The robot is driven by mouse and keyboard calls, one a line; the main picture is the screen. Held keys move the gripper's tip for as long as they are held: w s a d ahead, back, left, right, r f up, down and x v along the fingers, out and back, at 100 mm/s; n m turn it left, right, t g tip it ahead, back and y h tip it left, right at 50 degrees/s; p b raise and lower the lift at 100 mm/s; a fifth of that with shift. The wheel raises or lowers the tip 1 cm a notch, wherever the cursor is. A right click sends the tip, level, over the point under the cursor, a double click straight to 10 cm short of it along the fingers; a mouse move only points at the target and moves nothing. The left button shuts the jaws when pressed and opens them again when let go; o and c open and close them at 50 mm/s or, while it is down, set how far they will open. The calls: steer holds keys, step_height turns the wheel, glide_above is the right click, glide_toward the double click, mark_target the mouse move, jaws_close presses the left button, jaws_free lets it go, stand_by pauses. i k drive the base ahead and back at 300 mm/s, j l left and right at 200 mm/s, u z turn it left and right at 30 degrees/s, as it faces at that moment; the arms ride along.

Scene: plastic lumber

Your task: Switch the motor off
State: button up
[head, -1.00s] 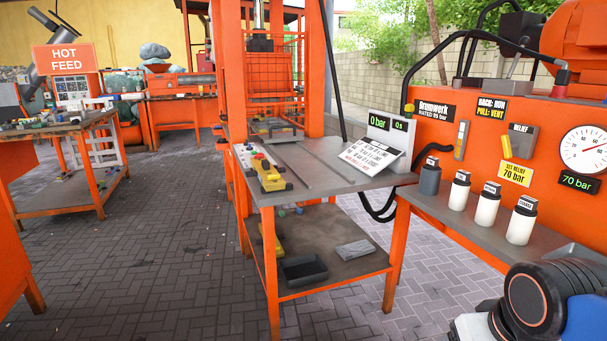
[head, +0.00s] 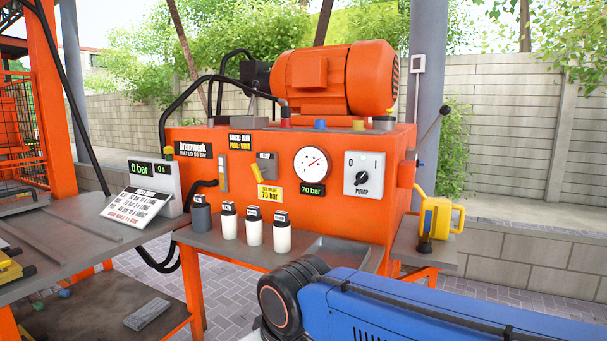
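The orange motor (head: 345,80) sits on top of the orange hydraulic unit (head: 230,205). A white switch panel marked PUMP (head: 363,174) is on the unit's front at the right, with 0 at left, I at right and a black rotary knob (head: 361,180). The knob's exact pointing is too small to tell. The round gauge (head: 311,164) and the green display below it, reading 70 bar, are left of the switch. My blue and black arm crosses the lower right, in front of and below the unit. My gripper is not in view.
Several bottles (head: 254,230) stand on the grey shelf before the unit. A yellow jug (head: 436,218) stands on a side shelf at right, below a lever with a dark knob (head: 444,111). A press table (head: 70,235) with a sign and a 0 bar display is at left.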

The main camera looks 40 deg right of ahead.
mark_target(362, 177)
steer(key=l+z, duration=0.15)
steer(key=z, duration=0.7)
steer(key=j+z, duration=0.15)
steer(key=z, duration=0.4)
